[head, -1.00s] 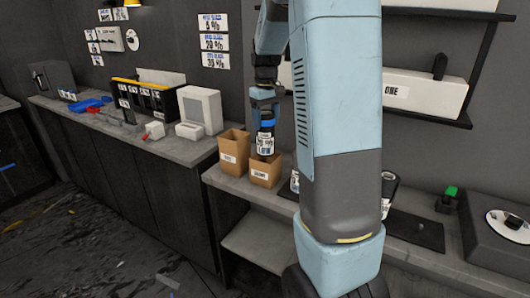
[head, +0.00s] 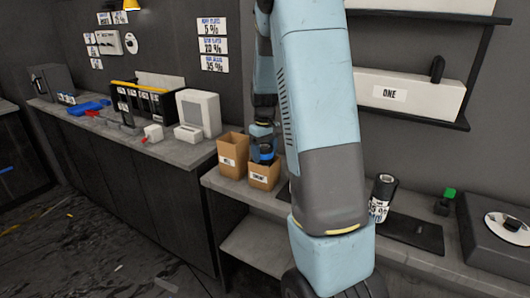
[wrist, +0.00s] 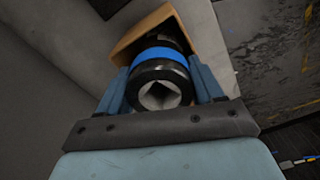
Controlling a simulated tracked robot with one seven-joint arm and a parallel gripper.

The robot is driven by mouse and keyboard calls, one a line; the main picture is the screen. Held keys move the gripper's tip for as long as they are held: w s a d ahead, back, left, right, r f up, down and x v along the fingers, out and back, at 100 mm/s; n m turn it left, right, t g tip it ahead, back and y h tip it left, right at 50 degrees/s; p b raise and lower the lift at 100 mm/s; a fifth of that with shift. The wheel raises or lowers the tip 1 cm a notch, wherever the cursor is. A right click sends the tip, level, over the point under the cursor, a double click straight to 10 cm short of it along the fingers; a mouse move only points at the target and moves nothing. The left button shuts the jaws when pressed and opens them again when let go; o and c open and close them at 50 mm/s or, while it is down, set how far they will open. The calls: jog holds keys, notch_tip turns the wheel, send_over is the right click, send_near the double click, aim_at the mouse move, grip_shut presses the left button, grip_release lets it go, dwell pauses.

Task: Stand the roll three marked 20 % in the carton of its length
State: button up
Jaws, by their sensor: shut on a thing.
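A black roll with a blue band (head: 265,154) is in the front carton (head: 263,179), with its top end showing above the rim. My gripper (head: 262,140) is shut on this roll from above. In the wrist view the roll (wrist: 162,72) sits between my two fingers (wrist: 162,88), and its lower end goes into the carton (wrist: 140,36). The roll's marking is hidden in the carton now. A taller carton (head: 231,149) stands just behind and left of the front one. The front carton's label is too small to read surely.
Another dark roll (head: 382,193) with a white label stands on the bench right of my arm, by a black mat (head: 415,232). A small green-topped thing (head: 447,196) stands further right. My arm hides the bench between the cartons and that roll.

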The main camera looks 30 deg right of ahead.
jog(key=shift+f, duration=0.15)
jog(key=o, duration=1.5)
jog(key=shift+s, duration=0.1)
jog(key=shift+c, duration=0.2)
jog(key=shift+o, duration=1)
notch_tip(320, 180, up, 12)
jog(key=s+a+r+m+t, duration=0.1)
jog(key=s+a+r, duration=0.3)
jog(key=s, duration=0.3)
jog(key=s+a+r+t, duration=0.2)
jog(key=s+a+r, duration=0.2)
jog(key=s+r, duration=0.15)
jog(key=s+a+f+m+t, duration=0.1)
jog(key=s+a, duration=0.4)
jog(key=s, duration=1.1)
jog(key=shift+a+t, duration=0.3)
jog(key=shift+t, duration=0.5)
jog(key=shift+f, duration=0.1)
